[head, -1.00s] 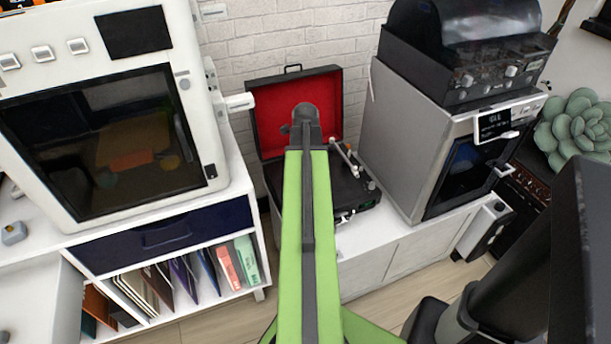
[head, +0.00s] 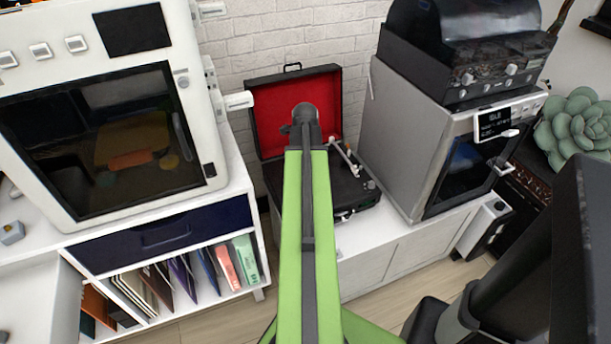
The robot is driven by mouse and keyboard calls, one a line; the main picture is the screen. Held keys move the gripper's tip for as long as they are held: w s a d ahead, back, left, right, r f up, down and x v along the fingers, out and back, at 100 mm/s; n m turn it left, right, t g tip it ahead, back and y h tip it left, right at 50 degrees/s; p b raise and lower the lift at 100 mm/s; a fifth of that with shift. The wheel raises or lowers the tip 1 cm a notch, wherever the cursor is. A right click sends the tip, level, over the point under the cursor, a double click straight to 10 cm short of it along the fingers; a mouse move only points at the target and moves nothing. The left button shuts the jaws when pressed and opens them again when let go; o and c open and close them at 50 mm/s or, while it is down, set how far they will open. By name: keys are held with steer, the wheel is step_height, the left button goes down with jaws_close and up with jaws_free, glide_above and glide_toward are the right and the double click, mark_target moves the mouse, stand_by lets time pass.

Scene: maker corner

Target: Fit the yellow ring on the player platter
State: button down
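The record player (head: 352,193) is an open black case with a red-lined lid (head: 265,111), standing on a white cabinet against the brick wall. Its tonearm (head: 346,158) and a knob (head: 370,184) show at the right side of the deck. My green arm reaches over the player and covers the middle of its deck, so the platter is hidden. I cannot make out my gripper; it is hidden behind the arm. I cannot make out the yellow ring. A tiny orange spot (head: 332,141) shows beside the arm's end, too small to identify.
A large white machine with a dark window (head: 105,140) stands on the left, above a shelf of folders (head: 180,277). A grey machine (head: 400,135) with a dark-lidded unit (head: 470,60) on top stands close on the player's right. A succulent (head: 572,128) is at far right.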

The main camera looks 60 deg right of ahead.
steer(key=shift+f+b, duration=0.35)
steer(key=shift+f, duration=0.1)
steer(key=c, duration=1.3)
jaws_free()
steer(key=shift+c, duration=0.2)
steer(key=shift+r, duration=0.1)
step_height(320, 180, up, 11)
steer(key=p, duration=1.1)
